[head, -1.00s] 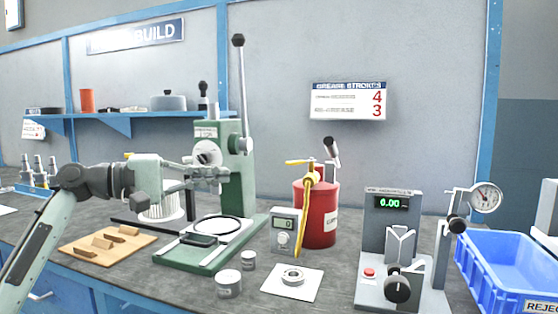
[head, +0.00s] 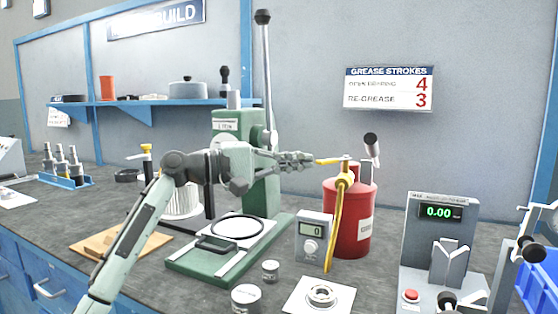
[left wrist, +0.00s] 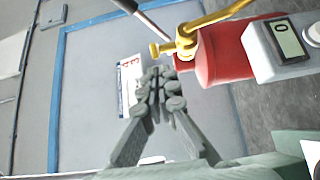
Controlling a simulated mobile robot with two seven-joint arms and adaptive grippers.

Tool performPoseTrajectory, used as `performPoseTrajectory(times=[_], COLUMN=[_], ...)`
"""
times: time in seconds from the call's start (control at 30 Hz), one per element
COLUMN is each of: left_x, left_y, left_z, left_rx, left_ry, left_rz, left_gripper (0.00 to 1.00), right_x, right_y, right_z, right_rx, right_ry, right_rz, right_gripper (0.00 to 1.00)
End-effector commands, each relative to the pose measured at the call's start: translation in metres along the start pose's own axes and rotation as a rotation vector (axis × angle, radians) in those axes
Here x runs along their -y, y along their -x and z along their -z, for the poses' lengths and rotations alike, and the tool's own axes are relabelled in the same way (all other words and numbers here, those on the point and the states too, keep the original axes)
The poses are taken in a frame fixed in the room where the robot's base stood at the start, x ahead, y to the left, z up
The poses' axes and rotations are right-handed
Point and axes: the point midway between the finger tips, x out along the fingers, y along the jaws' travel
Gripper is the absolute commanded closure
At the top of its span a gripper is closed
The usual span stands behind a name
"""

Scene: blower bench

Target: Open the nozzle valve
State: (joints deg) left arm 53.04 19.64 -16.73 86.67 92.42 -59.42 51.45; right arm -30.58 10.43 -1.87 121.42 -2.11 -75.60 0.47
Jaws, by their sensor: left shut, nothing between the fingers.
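A red grease canister (head: 347,232) stands on the bench with a yellow valve fitting on top and a yellow nozzle tube (head: 336,225) running down its front. A short yellow lever (head: 328,161) points left from the fitting. My left gripper (head: 309,162) is shut and empty, its fingertips just left of the lever's tip; I cannot tell whether they touch in the head view. In the left wrist view the shut fingers (left wrist: 158,82) lie just below the yellow fitting (left wrist: 182,43), with a small gap visible. My right gripper is not in view.
A grey meter (head: 312,240) stands in front of the canister. The green press (head: 232,130) with its tall lever is behind my left arm. A bearing on a white sheet (head: 300,299), small tins and a display stand (head: 438,235) occupy the front and right.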

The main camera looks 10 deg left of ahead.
Motion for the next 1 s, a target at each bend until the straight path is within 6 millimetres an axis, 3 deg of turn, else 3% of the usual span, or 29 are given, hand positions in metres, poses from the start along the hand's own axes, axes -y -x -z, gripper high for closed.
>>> performPoseTrajectory(times=[0.23,0.77,1.0], left_x=[0.000,0.000,0.000], left_y=[-0.018,-0.018,-0.017], left_z=[0.000,-0.001,-0.004], left_rx=[-0.001,0.000,0.003], left_ry=[0.001,0.000,0.000], left_rz=[0.000,0.000,0.000], left_gripper=[1.00,1.00,1.00], right_x=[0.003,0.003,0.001], right_y=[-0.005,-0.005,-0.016], right_z=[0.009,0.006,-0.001], right_rx=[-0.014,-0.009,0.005], right_ry=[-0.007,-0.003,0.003], right_rz=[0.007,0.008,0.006], right_gripper=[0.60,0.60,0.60])
